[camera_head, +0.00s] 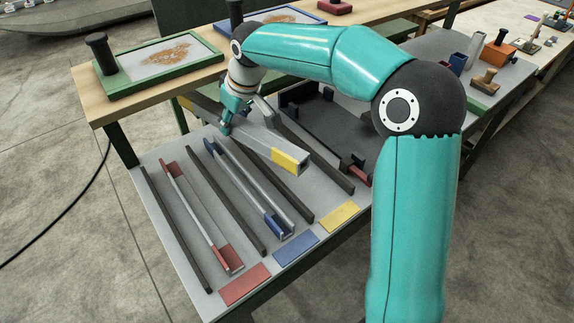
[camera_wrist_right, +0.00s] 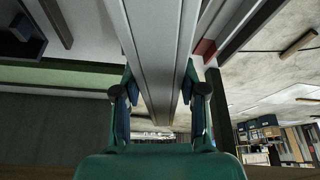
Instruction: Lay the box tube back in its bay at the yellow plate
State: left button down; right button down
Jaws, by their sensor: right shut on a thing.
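The box tube (camera_head: 262,143) is a grey square tube with a yellow band at its near, open end. My right gripper (camera_head: 230,115) is shut on it near its far end. In the right wrist view the tube (camera_wrist_right: 160,50) runs between the two fingers of my right gripper (camera_wrist_right: 160,108). The tube appears held over the bay between two dark dividers that leads to the yellow plate (camera_head: 340,216); its exact height is hard to tell. The gripper and arm hide the bay's far end. My left gripper is not in view.
A red-ended bar (camera_head: 197,213) and a blue-ended profile (camera_head: 245,186) lie in neighbouring bays, by the red plate (camera_head: 245,284) and blue plate (camera_head: 296,248). A dark tray (camera_head: 325,118) stands right of the bays. Green-framed board (camera_head: 150,62) is behind.

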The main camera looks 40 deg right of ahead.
jog(key=s+d+r+m+b, duration=0.3)
jog(key=d, duration=0.9)
jog(key=shift+h, duration=0.4)
jog(key=f, duration=0.5)
jog(key=f+b, duration=0.1)
jog(key=f, duration=0.8)
jog(key=shift+s+d+f, duration=0.2)
jog(key=shift+s+f, duration=0.05)
jog(key=shift+f, duration=2.5)
jog(key=shift+f+b, duration=0.25)
jog(key=shift+b, duration=0.25)
jog(key=c, duration=0.7)
grip_release()
jog(key=shift+o, duration=0.2)
